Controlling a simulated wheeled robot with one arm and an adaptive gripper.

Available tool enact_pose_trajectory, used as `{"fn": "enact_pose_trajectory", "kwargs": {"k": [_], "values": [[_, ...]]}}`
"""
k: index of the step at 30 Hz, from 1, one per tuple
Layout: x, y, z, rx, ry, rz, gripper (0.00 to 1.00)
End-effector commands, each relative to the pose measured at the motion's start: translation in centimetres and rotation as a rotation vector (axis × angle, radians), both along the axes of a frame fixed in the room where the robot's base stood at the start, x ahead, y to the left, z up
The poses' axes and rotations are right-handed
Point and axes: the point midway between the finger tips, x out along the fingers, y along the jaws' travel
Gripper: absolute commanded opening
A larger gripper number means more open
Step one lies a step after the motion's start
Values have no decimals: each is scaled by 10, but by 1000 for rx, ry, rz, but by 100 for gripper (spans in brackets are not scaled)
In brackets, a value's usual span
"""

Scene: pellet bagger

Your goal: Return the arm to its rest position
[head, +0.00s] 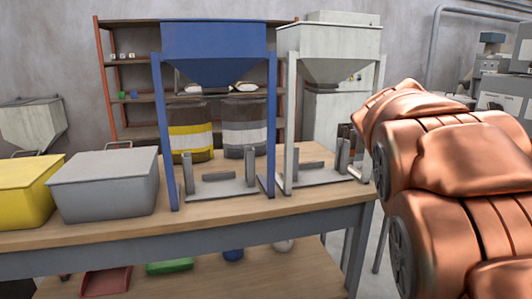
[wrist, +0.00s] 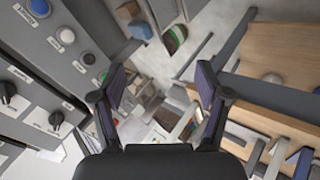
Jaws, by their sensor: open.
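My gripper (wrist: 160,92) shows in the wrist view with its two dark fingers spread apart and nothing between them. Beyond the fingers the wrist view looks past a grey control panel (wrist: 30,75) on the left and the wooden workbench (wrist: 262,62) on the right. My copper-coloured arm fills the right side of the head view, to the right of the workbench (head: 225,212). The gripper itself is outside the head view.
A blue hopper (head: 213,45) and a pale hopper (head: 325,45) stand on the bench. A grey bin (head: 105,190) and a yellow bin (head: 20,195) are at its left. Grey machines (head: 500,90) stand at the back right. A red scoop (head: 105,281) lies on the lower shelf.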

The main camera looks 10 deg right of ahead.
Motion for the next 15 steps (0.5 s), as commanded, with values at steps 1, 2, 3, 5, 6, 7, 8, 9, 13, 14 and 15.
{"fn": "enact_pose_trajectory", "kwargs": {"k": [1,2,3,5,6,7,8,9,13,14,15], "values": [[-8,21,-20,57,20,18,75],[-13,33,-33,92,34,26,75],[-20,49,-51,141,55,37,75],[-33,74,-74,208,83,55,75],[-43,91,-89,254,106,65,75],[-50,104,-100,287,122,73,75],[-58,117,-111,319,141,81,75],[-70,134,-125,364,168,91,75],[-109,186,-163,492,248,120,75],[-116,196,-169,515,264,126,75],[-127,207,-177,545,287,130,75]]}}
